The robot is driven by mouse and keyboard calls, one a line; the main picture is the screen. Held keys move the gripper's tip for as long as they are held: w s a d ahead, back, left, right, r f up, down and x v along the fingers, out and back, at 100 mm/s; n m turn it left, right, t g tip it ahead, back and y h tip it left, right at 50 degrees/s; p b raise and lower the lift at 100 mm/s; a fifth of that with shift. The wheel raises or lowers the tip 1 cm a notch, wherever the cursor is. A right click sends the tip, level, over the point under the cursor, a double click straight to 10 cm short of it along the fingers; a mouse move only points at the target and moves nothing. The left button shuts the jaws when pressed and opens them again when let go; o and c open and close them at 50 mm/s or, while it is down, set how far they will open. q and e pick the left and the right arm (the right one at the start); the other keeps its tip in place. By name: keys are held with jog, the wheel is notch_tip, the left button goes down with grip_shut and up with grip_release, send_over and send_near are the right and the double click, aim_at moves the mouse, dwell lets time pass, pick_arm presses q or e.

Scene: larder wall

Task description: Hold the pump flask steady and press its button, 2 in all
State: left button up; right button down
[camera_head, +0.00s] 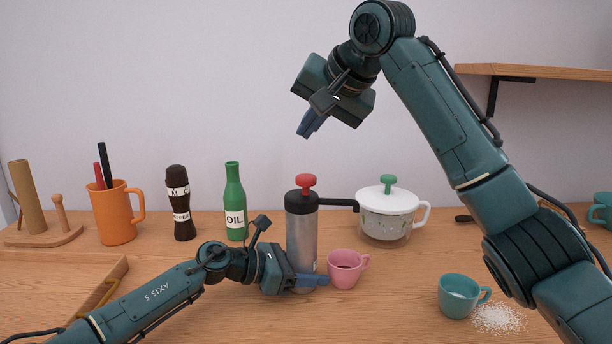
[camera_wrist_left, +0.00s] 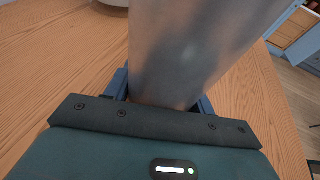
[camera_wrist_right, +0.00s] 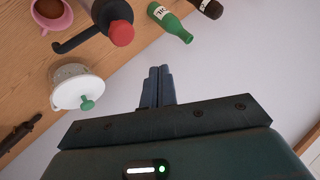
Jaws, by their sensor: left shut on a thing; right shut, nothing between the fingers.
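The pump flask (camera_head: 301,235) stands upright on the counter, with a silver body, a black top and spout pointing right, and a red button (camera_head: 306,181) on top. My left gripper (camera_head: 309,281) is shut around the lower part of its body; the left wrist view shows the silver body (camera_wrist_left: 190,55) between the blue fingers. My right gripper (camera_head: 310,124) is shut and empty, raised in the air above the flask and apart from the button. In the right wrist view its fingers (camera_wrist_right: 158,86) are together, and the red button (camera_wrist_right: 121,33) shows beyond them.
A pink cup (camera_head: 345,269) with dark liquid stands below the spout. A white-lidded pot (camera_head: 388,214) is behind right, a green oil bottle (camera_head: 235,203) and dark mill (camera_head: 180,205) left. A teal cup (camera_head: 458,296) and spilled white grains (camera_head: 498,319) are front right.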

aim_at(310, 178)
dwell(0.5)
notch_tip(310, 178, up, 4)
jog(key=shift+f, duration=0.1)
dwell(0.4)
jog(key=shift+f, duration=4.35)
jog(key=shift+f, duration=0.1)
jog(key=shift+f, duration=0.35)
